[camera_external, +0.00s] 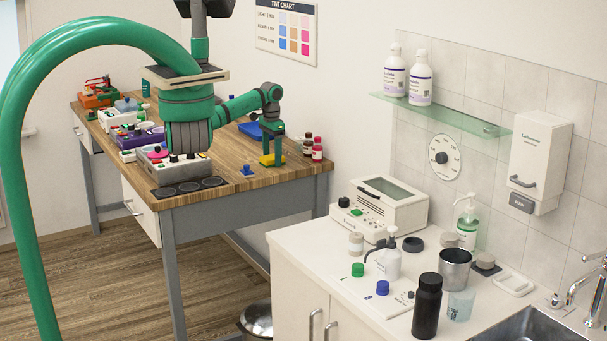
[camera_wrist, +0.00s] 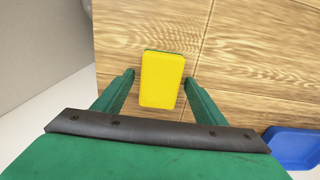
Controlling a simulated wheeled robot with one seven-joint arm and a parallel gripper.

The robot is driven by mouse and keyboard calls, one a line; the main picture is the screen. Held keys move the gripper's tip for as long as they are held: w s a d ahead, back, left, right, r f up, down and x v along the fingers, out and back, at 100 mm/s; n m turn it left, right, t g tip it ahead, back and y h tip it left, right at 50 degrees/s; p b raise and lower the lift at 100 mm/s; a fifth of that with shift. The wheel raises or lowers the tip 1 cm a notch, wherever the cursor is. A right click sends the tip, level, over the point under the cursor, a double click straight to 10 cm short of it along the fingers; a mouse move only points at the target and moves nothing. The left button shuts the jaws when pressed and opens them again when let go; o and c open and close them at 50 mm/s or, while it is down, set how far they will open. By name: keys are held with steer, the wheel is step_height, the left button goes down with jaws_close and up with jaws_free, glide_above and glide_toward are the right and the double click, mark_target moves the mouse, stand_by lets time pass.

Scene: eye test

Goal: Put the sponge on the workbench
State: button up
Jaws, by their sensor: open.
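The sponge (camera_wrist: 162,82) is a yellow block with a thin green edge at its far end. In the wrist view it lies between my gripper's (camera_wrist: 159,78) two green fingers, with a gap on the left and a narrower one on the right. In the external view the yellow sponge (camera_external: 266,160) shows low at my gripper (camera_external: 272,152), over the right part of the wooden workbench (camera_external: 240,178), and appears to rest on it. My gripper is open around the sponge. The sponge's underside is hidden.
A blue tray (camera_external: 252,130) lies behind my gripper. Several instruments fill the left of the bench. A white counter (camera_external: 310,250) stands at the right.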

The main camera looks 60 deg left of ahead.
mark_target(272, 157)
step_height(272, 157, up, 12)
steer(key=shift+r, duration=0.15)
stand_by(0.5)
stand_by(0.4)
